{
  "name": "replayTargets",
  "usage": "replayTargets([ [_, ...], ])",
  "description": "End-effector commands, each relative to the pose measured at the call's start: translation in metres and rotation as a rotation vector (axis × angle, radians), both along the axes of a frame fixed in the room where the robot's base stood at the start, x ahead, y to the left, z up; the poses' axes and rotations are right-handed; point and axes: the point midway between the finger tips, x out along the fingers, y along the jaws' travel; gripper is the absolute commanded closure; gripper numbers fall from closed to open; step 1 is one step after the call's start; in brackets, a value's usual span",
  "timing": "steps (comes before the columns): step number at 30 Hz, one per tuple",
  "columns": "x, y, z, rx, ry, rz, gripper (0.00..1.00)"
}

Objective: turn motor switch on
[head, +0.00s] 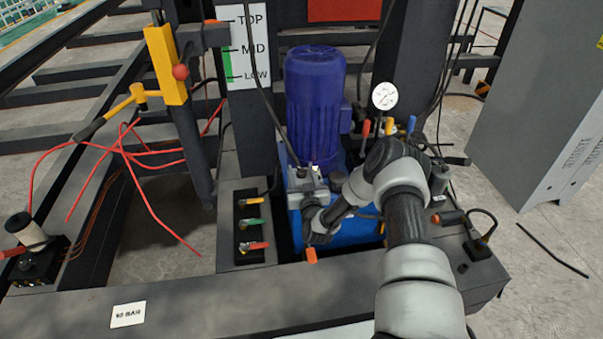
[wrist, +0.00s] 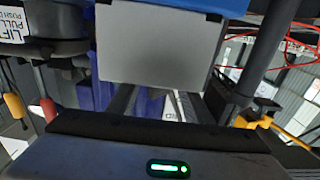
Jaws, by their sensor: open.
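The blue motor (head: 315,95) stands upright on a blue tank (head: 345,235) behind the front beam. No part is clearly marked as the motor switch, so I cannot tell which it is. I cannot tell whether the fingers touch this box. Nothing is seen held.
A black panel (head: 240,228) with yellow, green and red levers stands left of the tank. A pressure gauge (head: 384,96) and coloured handles are right of the motor. A yellow bracket (head: 165,63) and red cables (head: 130,160) are at left. A grey cabinet (head: 540,110) stands at right.

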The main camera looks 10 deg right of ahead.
Motion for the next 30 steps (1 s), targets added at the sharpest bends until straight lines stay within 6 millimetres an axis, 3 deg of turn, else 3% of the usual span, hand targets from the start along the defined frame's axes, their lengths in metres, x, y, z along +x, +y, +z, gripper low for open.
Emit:
replayTargets([
  [3,-0.0002,0.0,0.0001,0.0,0.0,0.0,0.54],
  [9,-0.0004,-0.0001,0.0,0.0,0.0,0.0,0.88],
  [11,-0.0005,-0.0001,0.0,0.0,0.0,0.0,0.95],
  [20,-0.0006,0.0008,-0.0003,0.0,0.0,-0.039,0.95],
  [30,-0.0003,0.0029,0.0001,0.001,-0.001,-0.26,0.95],
])
